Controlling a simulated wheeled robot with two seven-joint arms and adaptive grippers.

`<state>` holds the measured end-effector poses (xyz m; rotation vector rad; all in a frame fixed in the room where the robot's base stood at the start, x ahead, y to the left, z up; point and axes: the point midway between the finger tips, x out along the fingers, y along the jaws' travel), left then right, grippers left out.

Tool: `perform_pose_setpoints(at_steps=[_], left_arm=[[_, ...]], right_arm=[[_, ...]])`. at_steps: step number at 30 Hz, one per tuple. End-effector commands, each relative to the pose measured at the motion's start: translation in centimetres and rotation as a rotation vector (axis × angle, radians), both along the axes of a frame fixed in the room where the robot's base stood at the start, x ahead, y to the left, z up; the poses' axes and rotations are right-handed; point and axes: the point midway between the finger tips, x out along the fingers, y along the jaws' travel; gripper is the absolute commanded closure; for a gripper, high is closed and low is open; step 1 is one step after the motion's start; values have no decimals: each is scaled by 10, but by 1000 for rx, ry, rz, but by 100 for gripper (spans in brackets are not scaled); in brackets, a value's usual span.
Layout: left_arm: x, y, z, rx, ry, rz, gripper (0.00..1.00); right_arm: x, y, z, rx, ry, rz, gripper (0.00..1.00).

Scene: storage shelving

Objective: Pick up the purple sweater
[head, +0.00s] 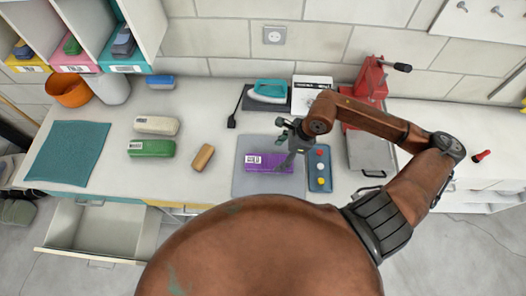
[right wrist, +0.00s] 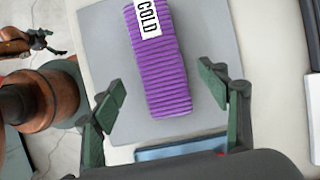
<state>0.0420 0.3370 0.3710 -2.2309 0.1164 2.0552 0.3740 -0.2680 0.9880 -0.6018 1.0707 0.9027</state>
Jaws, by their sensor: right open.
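The purple sweater (head: 268,163) is a folded ribbed bundle with a white label. It lies on a grey mat (head: 240,183) on the white counter. In the right wrist view the sweater (right wrist: 158,75) lies ahead of my right gripper, and its label reads "COLD". My right gripper (head: 288,150) is over the sweater's right part in the head view and hides some of it. In the right wrist view my right gripper (right wrist: 161,82) is open and empty, its fingers spread wider than the sweater. My left gripper (right wrist: 45,42) shows small at the left of that view; its jaws are unclear.
A blue panel with coloured buttons (head: 319,168) stands right of the mat. A teal iron (head: 268,91) and a red press (head: 367,90) are behind. Green (head: 150,148), cream (head: 156,125) and tan (head: 203,157) bundles lie left. An open drawer (head: 100,232) juts out at the front left.

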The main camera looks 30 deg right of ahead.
Motion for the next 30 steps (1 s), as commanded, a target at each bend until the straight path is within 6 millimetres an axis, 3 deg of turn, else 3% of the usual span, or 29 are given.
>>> perform_pose_setpoints(at_steps=[7,18,26,30], left_arm=[[-15,3,3,3,18,4,2],[6,3,11,3,-11,-1,2],[5,3,11,3,-10,-1,2],[1,3,11,3,-4,0,2]], right_arm=[[4,7,-23,4,0,-8,32],[15,22,-64,2,0,-7,32],[16,22,-67,0,0,-5,32],[16,22,-67,0,0,-5,42]])
